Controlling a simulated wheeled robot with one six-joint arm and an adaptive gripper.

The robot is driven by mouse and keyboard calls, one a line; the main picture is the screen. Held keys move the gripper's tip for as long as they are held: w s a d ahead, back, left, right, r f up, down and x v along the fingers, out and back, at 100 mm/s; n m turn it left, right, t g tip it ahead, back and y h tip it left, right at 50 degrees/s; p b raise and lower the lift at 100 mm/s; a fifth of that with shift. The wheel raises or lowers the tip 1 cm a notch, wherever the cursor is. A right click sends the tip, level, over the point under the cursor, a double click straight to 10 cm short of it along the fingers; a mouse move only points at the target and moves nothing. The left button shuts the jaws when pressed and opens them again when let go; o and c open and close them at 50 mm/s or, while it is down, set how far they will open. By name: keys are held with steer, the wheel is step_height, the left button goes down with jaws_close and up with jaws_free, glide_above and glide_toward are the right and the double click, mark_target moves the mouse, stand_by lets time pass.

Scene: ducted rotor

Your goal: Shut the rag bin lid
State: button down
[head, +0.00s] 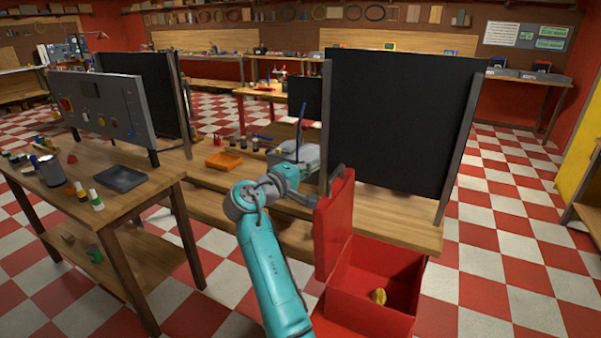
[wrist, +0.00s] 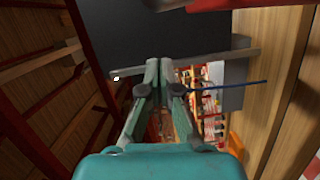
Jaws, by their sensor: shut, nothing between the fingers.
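The red rag bin (head: 372,300) stands at the lower right in the head view. Its red lid (head: 333,232) is open, standing about upright at the bin's left side.
A large black panel (head: 400,120) with posts stands on the wooden bench behind the bin. An orange tray (head: 223,160) and bottles are on the bench. A wooden table (head: 150,188) with a dark tray (head: 119,178) is at left. Checkered floor right of the bin is clear.

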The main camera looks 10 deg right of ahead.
steer(key=d, duration=0.1)
steer(key=s+d, duration=0.2)
steer(key=shift+s+d+f, duration=0.1)
steer(key=shift+s+f, duration=0.05)
steer(key=shift+f, duration=0.1)
